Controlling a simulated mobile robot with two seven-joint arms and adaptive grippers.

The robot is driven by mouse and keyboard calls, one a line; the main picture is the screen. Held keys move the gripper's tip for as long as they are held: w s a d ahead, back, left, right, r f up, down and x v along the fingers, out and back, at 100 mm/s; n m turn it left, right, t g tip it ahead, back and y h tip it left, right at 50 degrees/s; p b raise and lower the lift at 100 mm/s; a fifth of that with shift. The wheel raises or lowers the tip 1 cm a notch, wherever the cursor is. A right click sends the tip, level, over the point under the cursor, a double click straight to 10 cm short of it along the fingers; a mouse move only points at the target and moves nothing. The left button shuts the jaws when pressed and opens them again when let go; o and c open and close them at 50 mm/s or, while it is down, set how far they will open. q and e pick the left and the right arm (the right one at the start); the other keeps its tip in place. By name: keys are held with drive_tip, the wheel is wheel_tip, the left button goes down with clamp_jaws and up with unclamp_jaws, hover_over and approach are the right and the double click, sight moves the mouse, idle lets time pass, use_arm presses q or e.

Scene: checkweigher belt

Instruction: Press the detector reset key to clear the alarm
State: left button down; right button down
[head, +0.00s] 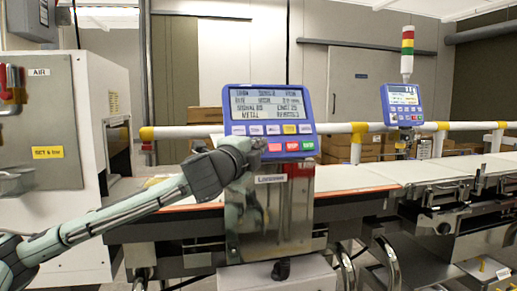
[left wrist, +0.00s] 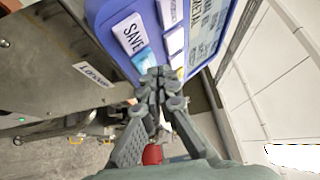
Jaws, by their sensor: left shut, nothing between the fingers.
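A blue control panel (head: 268,122) with a grey display and rows of coloured keys stands above the belt's steel post. Its lower row shows red keys (head: 275,147) and a green key (head: 307,145); their labels are too small to read, so I cannot tell which is the reset key. My left gripper (head: 254,146) is shut and empty at the panel's lower left corner, hiding part of it. In the left wrist view the closed fingertips (left wrist: 160,78) are close to the panel (left wrist: 112,12), near a white SAVE key (left wrist: 130,34); contact is unclear. My right gripper is out of view.
A second blue panel (head: 402,104) with a red, yellow and green light tower (head: 407,42) stands farther right. A white belt (head: 350,180) runs behind the post. A grey cabinet (head: 45,120) stands at left. Yellow-capped white rails (head: 345,128) run behind the panel.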

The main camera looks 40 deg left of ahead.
use_arm(q)
drive_tip(key=shift+w+a+f, duration=0.25)
drive_tip(key=shift+w+a, duration=0.05)
drive_tip(key=shift+a, duration=0.1)
idle(0.8)
drive_tip(key=shift+s+d+r+p, duration=0.3)
drive_tip(key=shift+s+d+r, duration=0.1)
drive_tip(key=shift+s+d, duration=0.15)
idle(0.3)
drive_tip(key=s+d+r+p, duration=0.2)
drive_tip(key=d, duration=0.1)
drive_tip(key=shift+s+d+r, duration=0.15)
drive_tip(key=shift+s+d, duration=0.1)
drive_tip(key=shift+s, duration=0.15)
idle(0.3)
